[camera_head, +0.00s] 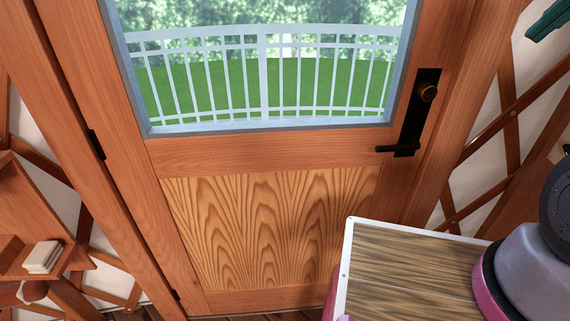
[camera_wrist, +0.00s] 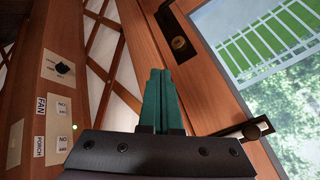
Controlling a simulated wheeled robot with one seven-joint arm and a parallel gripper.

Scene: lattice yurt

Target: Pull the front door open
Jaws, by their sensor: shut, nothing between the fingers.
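The front door (camera_head: 270,155) is wooden with a window in its upper part and looks closed in its frame. Hinges show on its left edge in the head view. A dark handle plate (camera_head: 416,115) on its right side carries a round brass knob (camera_head: 428,92) and, below it, a dark lever (camera_head: 398,149). In the wrist view the lever (camera_wrist: 255,128) is right of my gripper (camera_wrist: 158,72) and the knob (camera_wrist: 180,43) is just beyond its tips. My gripper's teal fingers are together and empty. In the head view they show at the top right (camera_head: 540,28), apart from the handle.
A wooden panel with a dial and switches labelled FAN and PORCH (camera_wrist: 40,100) stands left in the wrist view. A wood-topped surface with a white edge (camera_head: 410,270) is in front of the door's lower right. Shelves with a book (camera_head: 41,257) stand at the left. Lattice walls flank the door.

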